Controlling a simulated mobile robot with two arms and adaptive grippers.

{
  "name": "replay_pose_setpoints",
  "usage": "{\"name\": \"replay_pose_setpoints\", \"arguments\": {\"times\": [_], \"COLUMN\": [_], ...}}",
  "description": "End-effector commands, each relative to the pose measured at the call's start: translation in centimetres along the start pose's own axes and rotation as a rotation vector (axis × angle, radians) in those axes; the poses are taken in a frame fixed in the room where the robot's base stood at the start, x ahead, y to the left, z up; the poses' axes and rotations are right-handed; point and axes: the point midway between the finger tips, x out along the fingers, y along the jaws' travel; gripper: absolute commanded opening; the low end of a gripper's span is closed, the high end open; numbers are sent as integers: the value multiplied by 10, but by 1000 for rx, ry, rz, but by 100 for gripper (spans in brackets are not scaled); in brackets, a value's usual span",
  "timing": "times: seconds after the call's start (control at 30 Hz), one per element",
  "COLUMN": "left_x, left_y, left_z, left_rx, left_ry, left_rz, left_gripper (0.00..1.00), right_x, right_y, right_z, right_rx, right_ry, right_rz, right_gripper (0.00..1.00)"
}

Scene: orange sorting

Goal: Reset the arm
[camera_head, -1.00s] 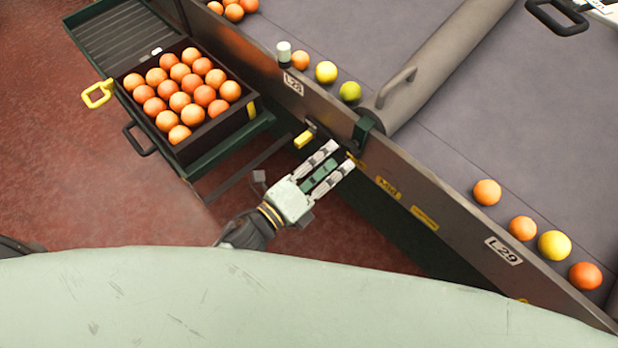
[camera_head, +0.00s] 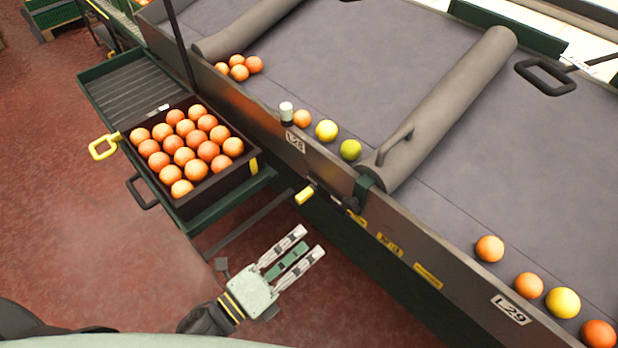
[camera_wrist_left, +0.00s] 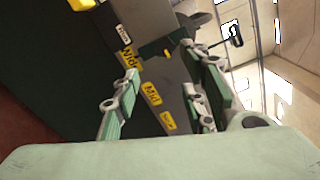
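My left gripper (camera_head: 302,240) is in the head view, below the conveyor's side wall and to the right of the crate. Its fingers are spread apart with nothing between them, and it touches nothing I can see. In the left wrist view its fingers (camera_wrist_left: 160,95) frame the conveyor side with yellow labels (camera_wrist_left: 152,93). My right gripper is in neither view. A dark crate (camera_head: 213,193) full of oranges stands on a green tray rack (camera_head: 226,202) at the left.
The grey conveyor (camera_head: 440,150) has a thick roller bar (camera_head: 450,100) across it. Oranges and yellow fruit (camera_head: 563,302) lie along its near edge. A yellow handle (camera_head: 104,147) sticks out left of the crate. Red floor (camera_head: 80,240) is open at lower left.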

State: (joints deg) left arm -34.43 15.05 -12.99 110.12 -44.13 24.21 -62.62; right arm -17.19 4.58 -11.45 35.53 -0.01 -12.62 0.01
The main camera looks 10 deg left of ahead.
Motion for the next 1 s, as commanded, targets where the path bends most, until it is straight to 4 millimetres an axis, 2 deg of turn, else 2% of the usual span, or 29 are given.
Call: {"name": "replay_pose_setpoints", "arguments": {"times": [0.17, 0.27, 0.37, 0.47, 0.5, 0.57, 0.6, 0.67, 0.7, 0.77, 0.8, 0.87, 0.9, 1.0], "left_x": [0, -1, -5, -19, -28, -44, -57, -79, -95, -123, -142, -173, -195, -244], "left_y": [1, 18, 62, 130, 160, 202, 229, 268, 293, 326, 347, 373, 388, 413], "left_z": [0, 1, 1, -2, -5, -12, -18, -30, -39, -55, -67, -87, -101, -136], "left_rx": [-3, -51, -188, -406, -502, -649, -743, -883, -975, -1109, -1197, -1322, -1398, -1560], "left_ry": [-1, -13, -52, -128, -168, -237, -286, -369, -430, -528, -600, -717, -797, -997], "left_rz": [3, 38, 130, 270, 333, 424, 485, 576, 635, 722, 779, 863, 916, 1028], "left_gripper": [40, 40, 40, 40, 40, 40, 40, 40, 40, 40, 40, 40, 40, 40], "right_x": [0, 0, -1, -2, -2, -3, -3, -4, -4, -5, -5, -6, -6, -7], "right_y": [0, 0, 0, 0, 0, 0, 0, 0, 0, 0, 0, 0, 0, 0], "right_z": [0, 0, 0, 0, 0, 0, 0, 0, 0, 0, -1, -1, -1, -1], "right_rx": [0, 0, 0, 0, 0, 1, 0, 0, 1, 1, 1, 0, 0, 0], "right_ry": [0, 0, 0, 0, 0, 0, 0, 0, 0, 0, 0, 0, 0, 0], "right_rz": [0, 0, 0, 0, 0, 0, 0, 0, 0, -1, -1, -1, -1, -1], "right_gripper": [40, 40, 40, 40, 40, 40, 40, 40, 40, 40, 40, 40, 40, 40]}}
